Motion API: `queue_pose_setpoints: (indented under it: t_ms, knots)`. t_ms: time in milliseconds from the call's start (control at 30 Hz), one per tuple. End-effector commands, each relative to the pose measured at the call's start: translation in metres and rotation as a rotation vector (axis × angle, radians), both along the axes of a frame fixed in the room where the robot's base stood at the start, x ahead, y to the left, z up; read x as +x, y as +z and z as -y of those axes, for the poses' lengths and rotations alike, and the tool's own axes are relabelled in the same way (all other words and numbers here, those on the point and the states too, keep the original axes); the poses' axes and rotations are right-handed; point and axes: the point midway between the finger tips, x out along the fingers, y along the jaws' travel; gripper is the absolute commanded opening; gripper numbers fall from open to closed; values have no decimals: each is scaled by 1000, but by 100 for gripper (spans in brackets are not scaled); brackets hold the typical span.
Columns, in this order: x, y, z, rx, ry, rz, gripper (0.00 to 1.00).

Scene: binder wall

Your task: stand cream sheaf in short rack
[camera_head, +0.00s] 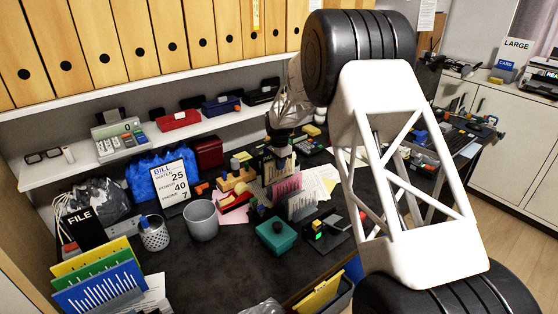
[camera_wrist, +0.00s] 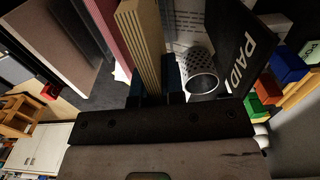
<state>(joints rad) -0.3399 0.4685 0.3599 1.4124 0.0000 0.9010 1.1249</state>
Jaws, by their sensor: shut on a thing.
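My gripper (camera_wrist: 160,88) is shut on the cream sheaf (camera_wrist: 148,42), a thick striped block of sheets that stands up from the fingers in the wrist view. In the head view my gripper (camera_head: 278,150) is small and partly hidden among desk items below my arm, and the sheaf is hard to make out. Pink sheets (camera_head: 288,190) stand upright just below it in what looks like a small rack (camera_head: 301,208). A pink sheet edge (camera_wrist: 106,28) also shows left of the sheaf in the wrist view, apart from it. I cannot tell for certain which holder is the short rack.
A teal box (camera_head: 277,237), a grey bin (camera_head: 201,220) and a mesh cup (camera_head: 154,236) stand on the dark desk. A rack with coloured folders (camera_head: 100,280) is at front left.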

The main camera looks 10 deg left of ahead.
Motion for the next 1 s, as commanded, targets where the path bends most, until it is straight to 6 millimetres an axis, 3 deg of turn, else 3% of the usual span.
queue_pose_setpoints:
  t_ms: [333, 1000]
  knots:
    - [0, -20, 0, 0, 0, 0, 0]
    - [0, -24, 0, 0, 0, 0, 0]
